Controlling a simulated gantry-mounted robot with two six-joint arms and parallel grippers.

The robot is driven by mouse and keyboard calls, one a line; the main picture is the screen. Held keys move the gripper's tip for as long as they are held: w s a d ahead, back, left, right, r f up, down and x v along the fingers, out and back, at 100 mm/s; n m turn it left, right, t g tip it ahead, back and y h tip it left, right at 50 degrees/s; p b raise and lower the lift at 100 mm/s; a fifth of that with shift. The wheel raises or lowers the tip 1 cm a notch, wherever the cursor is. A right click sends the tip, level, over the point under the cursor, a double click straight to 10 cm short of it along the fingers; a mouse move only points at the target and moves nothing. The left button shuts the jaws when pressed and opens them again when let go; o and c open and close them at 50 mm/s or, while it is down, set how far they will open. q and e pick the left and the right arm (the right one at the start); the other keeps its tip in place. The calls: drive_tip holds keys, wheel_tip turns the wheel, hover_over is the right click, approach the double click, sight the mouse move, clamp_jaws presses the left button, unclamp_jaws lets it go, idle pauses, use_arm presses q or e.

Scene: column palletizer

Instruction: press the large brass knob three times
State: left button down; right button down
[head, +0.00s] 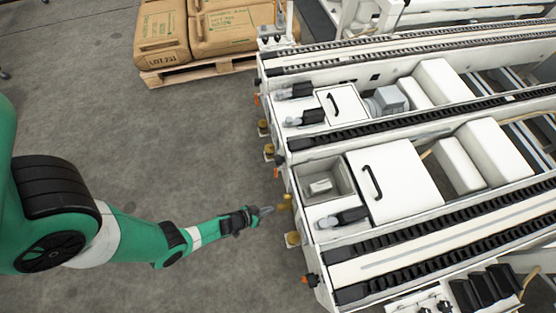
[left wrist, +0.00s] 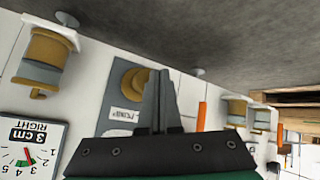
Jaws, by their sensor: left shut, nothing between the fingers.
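A round brass knob (left wrist: 129,90) sits on a grey plate (left wrist: 122,113) with a small white label, on the side of the white machine. In the head view it shows as a small brass shape (head: 284,201) on the machine's near side. My left gripper (head: 269,210) is shut and empty, its tip close to this knob. In the left wrist view, the shut fingers (left wrist: 161,78) hide the knob's right part. I cannot tell whether they touch it. My right gripper is not in view.
Bracketed brass cylinders stand on both sides of the knob, one at left (left wrist: 47,58) and others at right (left wrist: 236,110). An orange part (left wrist: 201,114) and a dial (left wrist: 28,152) are nearby. Sacks (head: 228,27) lie on a pallet at the back. The concrete floor is clear.

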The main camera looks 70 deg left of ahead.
use_arm(q)
drive_tip(key=shift+w+d, duration=0.1)
drive_tip(key=shift+w, duration=0.35)
drive_tip(key=shift+w+d, duration=0.15)
drive_tip(key=shift+w, duration=1)
idle(1.1)
drive_tip(key=shift+s, duration=0.1)
drive_tip(key=s, duration=0.1)
drive_tip(key=s+p, duration=0.1)
drive_tip(key=shift+s+a, duration=0.2)
drive_tip(key=shift+s, duration=0.15)
